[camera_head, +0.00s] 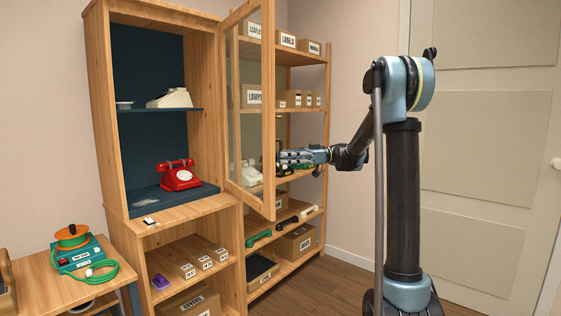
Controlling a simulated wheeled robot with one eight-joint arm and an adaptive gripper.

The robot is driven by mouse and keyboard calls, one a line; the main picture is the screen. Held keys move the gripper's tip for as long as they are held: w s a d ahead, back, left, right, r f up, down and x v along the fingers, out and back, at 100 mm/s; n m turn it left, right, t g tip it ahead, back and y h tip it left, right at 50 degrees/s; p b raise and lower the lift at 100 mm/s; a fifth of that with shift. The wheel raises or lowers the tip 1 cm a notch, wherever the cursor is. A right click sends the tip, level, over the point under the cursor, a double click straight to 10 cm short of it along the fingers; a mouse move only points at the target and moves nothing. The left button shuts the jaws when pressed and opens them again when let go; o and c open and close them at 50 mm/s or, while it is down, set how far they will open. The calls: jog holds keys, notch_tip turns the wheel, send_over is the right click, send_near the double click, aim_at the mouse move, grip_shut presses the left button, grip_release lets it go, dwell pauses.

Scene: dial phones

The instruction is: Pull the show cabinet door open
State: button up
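The show cabinet (100,110) is a tall wooden case with a dark blue interior. Its glazed, wood-framed door (232,190) stands swung wide open on the right side, so the inside is exposed. My gripper (284,157) is at the free right edge of the door, about halfway up, fingers pointing left. A small dark handle seems to be at that edge, partly hidden by the fingers. Whether the fingers touch it or are closed on it cannot be made out.
A red dial phone (179,175) and a cream phone (171,98) stand inside the cabinet. An open shelf (325,130) with labelled boxes and handsets stands behind the door. A side table (40,287) at lower left holds a teal device. Floor is clear between shelf and my arm.

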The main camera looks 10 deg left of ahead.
jog(key=v, duration=0.9)
jog(key=shift+d, duration=0.15)
jog(key=s+d+f+m+t+h, duration=0.25)
jog(key=s+f+m, duration=0.3)
jog(key=s, duration=0.35)
jog(key=s+d+f+m+t+h, duration=0.1)
jog(key=s+f+m+t+h, duration=0.3)
jog(key=s+m, duration=0.45)
jog(key=s+d+f+m+t+h, duration=0.3)
jog(key=s+d+f+m+h, duration=0.5)
jog(key=s+d+f, duration=0.9)
notch_tip(320, 180, down, 4)
jog(key=shift+s+r+h, duration=0.2)
jog(key=shift+s+h, duration=0.3)
jog(key=shift+h, duration=0.45)
jog(key=shift+d, duration=0.25)
